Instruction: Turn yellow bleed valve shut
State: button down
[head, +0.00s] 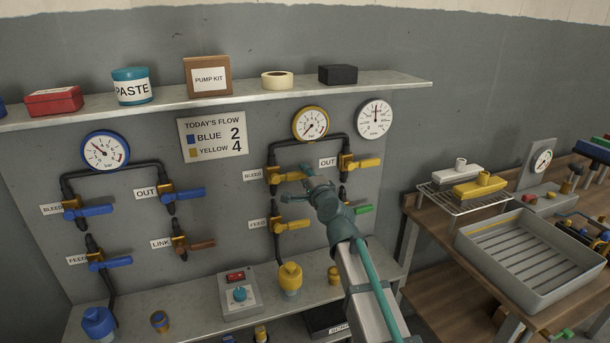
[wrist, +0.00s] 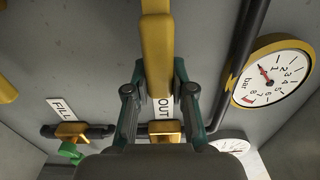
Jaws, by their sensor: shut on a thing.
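The yellow bleed valve (head: 275,176) is on the vertical dark pipe beside its BLEED label, below the yellow-rimmed gauge (head: 310,124). Its yellow handle (head: 292,176) points sideways to the right, across the pipe. My gripper (head: 299,182) reaches up to this handle from the lower right. In the wrist view, the fingers of my gripper (wrist: 159,78) are on both sides of the yellow handle (wrist: 156,45) and shut on it. The valve's body is outside the wrist view. The gauge (wrist: 270,72) also shows there, at right.
The yellow OUT valve (head: 347,163) is close on the right, and the yellow feed valve (head: 278,226) is below. A green handle (head: 364,209) is partly behind my arm.

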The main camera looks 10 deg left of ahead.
jog(key=c, duration=1)
grip_release()
jog(key=shift+o, duration=0.2)
jog(key=v, duration=1.2)
